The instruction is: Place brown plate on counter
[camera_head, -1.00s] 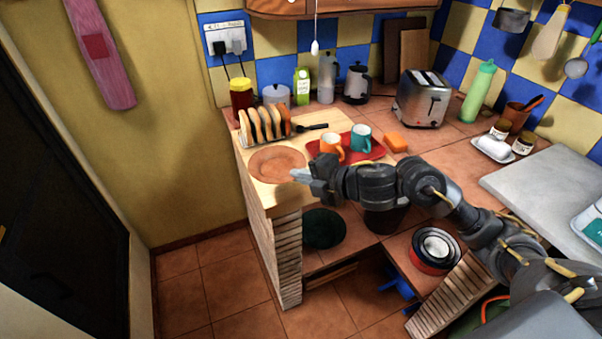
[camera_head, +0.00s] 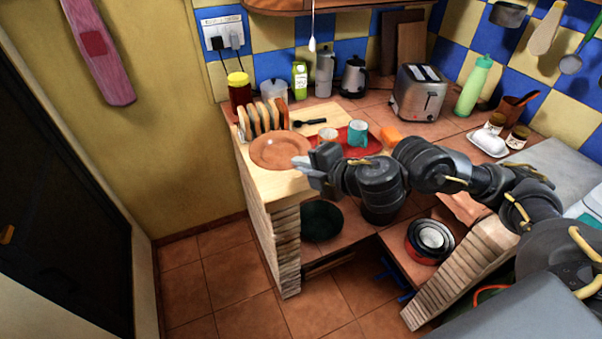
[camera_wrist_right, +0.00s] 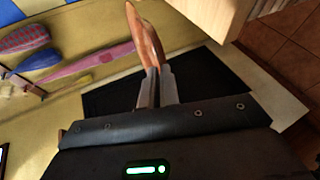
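The brown plate (camera_head: 278,151) is at the left end of the counter's light wooden top (camera_head: 270,187), roughly level in the head view. I cannot tell whether it touches the wood. My right gripper (camera_head: 302,163) reaches in from the right and is shut on the plate's near right rim. In the right wrist view the plate (camera_wrist_right: 147,38) shows nearly edge-on, pinched between the fingers of the gripper (camera_wrist_right: 157,85). A corner of the wooden counter (camera_wrist_right: 218,14) is close by it. My left gripper is not in view.
Behind the plate stand a toast rack (camera_head: 263,118) and a dark utensil (camera_head: 310,122). A red tray (camera_head: 369,148) with a white and a teal mug (camera_head: 358,133) is to the right. A toaster (camera_head: 419,92) is farther right. The counter's left edge drops to the tiled floor.

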